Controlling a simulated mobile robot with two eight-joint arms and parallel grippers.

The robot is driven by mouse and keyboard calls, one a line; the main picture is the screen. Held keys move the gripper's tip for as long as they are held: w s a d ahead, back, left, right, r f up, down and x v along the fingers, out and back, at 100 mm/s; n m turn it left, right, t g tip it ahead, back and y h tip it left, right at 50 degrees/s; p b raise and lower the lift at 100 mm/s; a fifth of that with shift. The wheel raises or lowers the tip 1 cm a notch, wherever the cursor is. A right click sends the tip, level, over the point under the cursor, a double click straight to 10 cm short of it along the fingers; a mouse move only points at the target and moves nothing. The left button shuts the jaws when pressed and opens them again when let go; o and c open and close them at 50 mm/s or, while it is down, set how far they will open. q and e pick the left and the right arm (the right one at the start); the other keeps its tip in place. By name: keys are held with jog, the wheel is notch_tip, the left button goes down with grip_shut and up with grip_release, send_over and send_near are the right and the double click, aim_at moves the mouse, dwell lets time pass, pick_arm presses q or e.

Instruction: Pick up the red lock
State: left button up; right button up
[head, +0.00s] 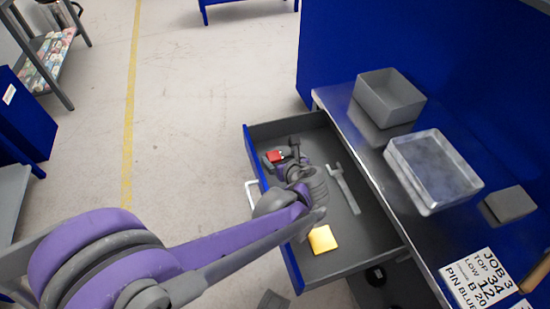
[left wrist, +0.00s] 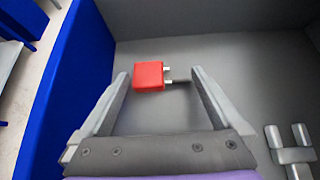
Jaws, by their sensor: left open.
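The red lock (left wrist: 148,76) lies on the grey floor of the open drawer, near its blue front. Its silver shackle points right in the left wrist view. It also shows small in the head view (head: 274,156). My left gripper (left wrist: 158,76) is open, with one finger on each side of the lock. A gap shows between the lock and each finger, and I cannot tell how high the fingers are above the drawer floor. In the head view my arm and wrist reach over the drawer (head: 355,234). My right gripper is not in view.
A grey wrench (head: 343,187) and a yellow block (head: 322,239) lie in the same drawer. The drawer's walls stand close around the gripper. On the bench to the right are a grey bin (head: 390,97), a clear-sided tray (head: 433,168), a grey block (head: 509,204) and a job card (head: 480,281).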

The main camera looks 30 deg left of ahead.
pick_arm(q)
jog(key=shift+w+a+f, duration=0.15)
jog(key=shift+c, duration=0.3)
jog(key=c, duration=1.3)
notch_tip(320, 180, up, 10)
jog(key=p, duration=0.3)
jog(key=shift+c, duration=0.2)
